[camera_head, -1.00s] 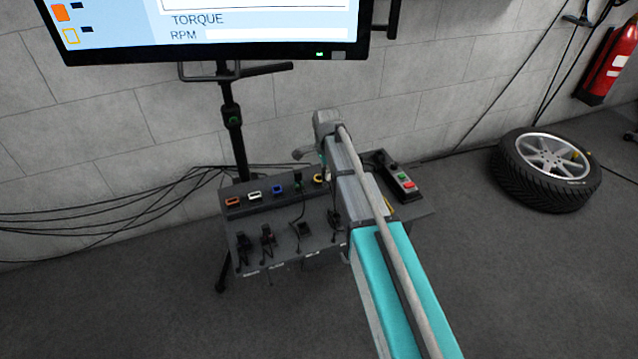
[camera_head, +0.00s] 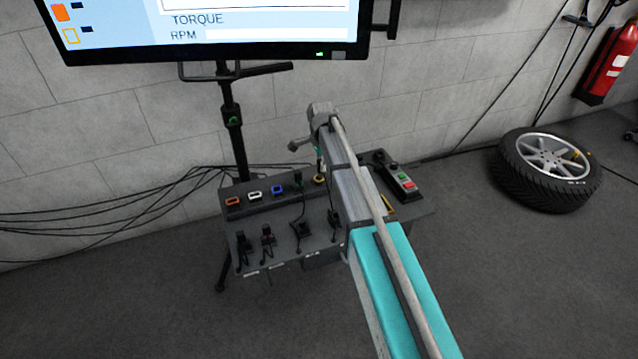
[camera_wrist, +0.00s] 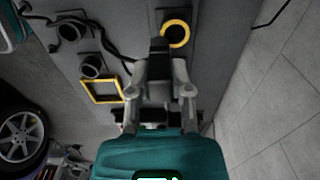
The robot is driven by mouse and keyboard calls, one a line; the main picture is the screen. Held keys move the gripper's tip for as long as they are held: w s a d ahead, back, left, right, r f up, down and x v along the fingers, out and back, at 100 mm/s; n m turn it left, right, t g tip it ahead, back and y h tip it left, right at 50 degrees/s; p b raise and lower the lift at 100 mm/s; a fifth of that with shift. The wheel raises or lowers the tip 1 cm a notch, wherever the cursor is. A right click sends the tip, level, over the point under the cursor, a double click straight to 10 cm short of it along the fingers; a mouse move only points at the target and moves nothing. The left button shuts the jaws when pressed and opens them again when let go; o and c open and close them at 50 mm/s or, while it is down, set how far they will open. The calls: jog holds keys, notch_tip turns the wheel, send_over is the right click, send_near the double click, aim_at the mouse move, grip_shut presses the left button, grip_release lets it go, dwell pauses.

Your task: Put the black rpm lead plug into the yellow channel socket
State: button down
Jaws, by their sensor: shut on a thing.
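The yellow channel socket (camera_head: 319,179), a round yellow ring, is at the right end of the socket row on the grey console. It also shows in the wrist view (camera_wrist: 176,34). My gripper (camera_wrist: 159,70) is shut on a black plug (camera_wrist: 158,48), seen between the fingertips in the wrist view. The plug's tip appears just left of the yellow ring and seems to overlap its edge; I cannot tell its height or whether it touches. In the head view my arm hides much of the gripper and the plug.
Orange (camera_head: 233,202), white (camera_head: 255,195) and blue (camera_head: 278,189) sockets share the row, with a plug (camera_head: 298,178) beside them. Several black leads stand along the console front. A control box (camera_head: 397,176) is at the right. A yellow square frame (camera_wrist: 103,90) lies near my gripper.

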jog(key=shift+w+a, duration=0.3)
jog(key=shift+w, duration=0.6)
jog(key=shift+f+b, duration=0.45)
jog(key=shift+b, duration=0.05)
jog(key=shift+f+b, duration=1.45)
dwell(0.5)
jog(key=shift+c, duration=2.3)
grip_release()
jog(key=shift+r, duration=0.15)
